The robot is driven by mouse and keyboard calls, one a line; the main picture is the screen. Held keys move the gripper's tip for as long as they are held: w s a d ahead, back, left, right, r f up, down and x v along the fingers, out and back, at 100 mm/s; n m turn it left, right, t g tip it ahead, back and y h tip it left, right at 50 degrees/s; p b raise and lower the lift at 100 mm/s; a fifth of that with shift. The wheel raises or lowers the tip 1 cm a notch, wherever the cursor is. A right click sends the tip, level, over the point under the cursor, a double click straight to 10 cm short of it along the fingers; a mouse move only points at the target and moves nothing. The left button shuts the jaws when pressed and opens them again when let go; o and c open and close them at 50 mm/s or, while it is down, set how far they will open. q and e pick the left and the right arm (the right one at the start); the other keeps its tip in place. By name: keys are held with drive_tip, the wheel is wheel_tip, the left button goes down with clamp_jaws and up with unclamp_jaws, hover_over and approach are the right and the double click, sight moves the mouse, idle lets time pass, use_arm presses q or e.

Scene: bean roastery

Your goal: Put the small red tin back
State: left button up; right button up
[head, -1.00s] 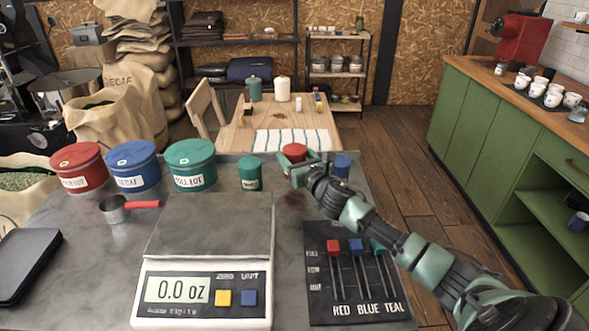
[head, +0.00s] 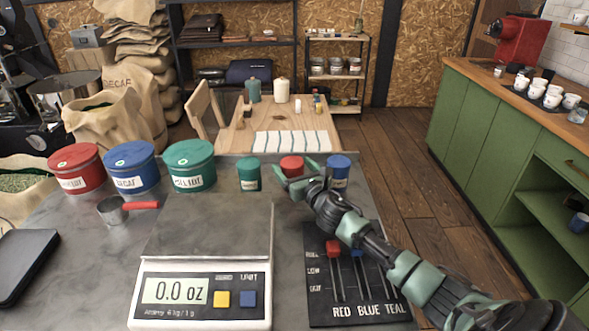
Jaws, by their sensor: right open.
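The small red tin (head: 291,165) stands at the back of the grey worktop, between the small teal tin (head: 249,174) and the small blue tin (head: 339,168). Only its lid and upper part show; my right gripper hides the lower front. My right gripper (head: 295,181) is open, with its fingers just in front of the red tin. Whether a finger touches the tin cannot be told. My left gripper is not in view.
A scale (head: 206,293) reading 0.0 oz fills the front middle. A slider panel (head: 350,312) lies at front right under my right arm. Large red (head: 77,170), blue (head: 131,168) and teal (head: 190,167) tins stand at back left. A scoop (head: 113,211) lies before them.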

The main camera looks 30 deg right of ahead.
drive_tip(key=s, duration=0.4)
drive_tip(key=s+a, duration=0.1)
drive_tip(key=s, duration=0.3)
drive_tip(key=s+r, duration=0.1)
drive_tip(key=s, duration=0.3)
drive_tip(key=shift+a+b, duration=0.3)
drive_tip(key=shift+a, duration=0.1)
drive_tip(key=shift+w, duration=0.1)
